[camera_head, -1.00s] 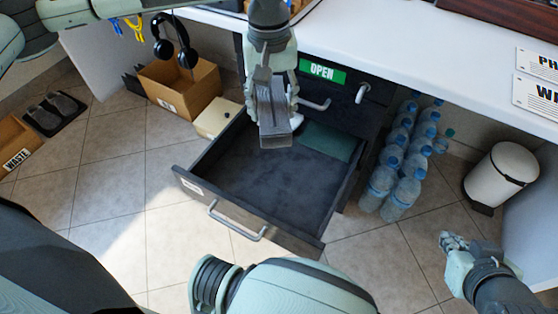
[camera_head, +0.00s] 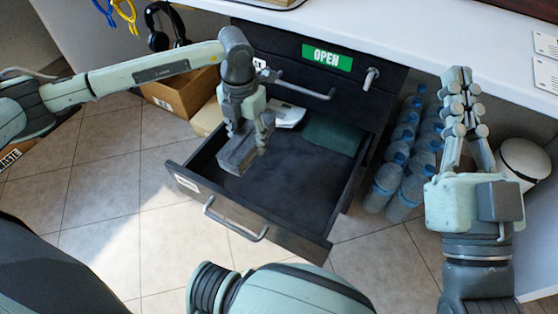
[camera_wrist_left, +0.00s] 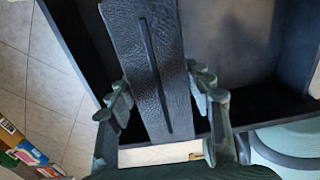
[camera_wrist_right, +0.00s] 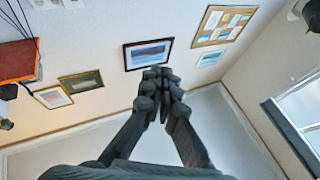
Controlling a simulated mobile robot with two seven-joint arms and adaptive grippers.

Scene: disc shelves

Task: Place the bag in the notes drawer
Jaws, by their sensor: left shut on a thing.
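The bag (camera_head: 236,157) is a dark grey, flat, textured slab. My left gripper (camera_head: 250,133) is shut on it and holds it tilted over the left part of the open drawer (camera_head: 285,200). In the left wrist view the bag (camera_wrist_left: 152,70) lies between the fingers, with the drawer behind it. Whether it touches the drawer floor is hard to tell. The drawer has a dark interior, a curved pull handle and a small white label too small to read. My right gripper (camera_head: 462,100) is shut and empty, raised to the right of the drawer, its fingertips together in its wrist view (camera_wrist_right: 160,85).
A green flat item (camera_head: 332,137) and a white item (camera_head: 287,116) lie at the drawer's back. Closed drawers under a green OPEN sign (camera_head: 327,57) stand above. Water bottles (camera_head: 402,175) are to the right, a cardboard box (camera_head: 180,92) to the left. The drawer's middle is bare.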

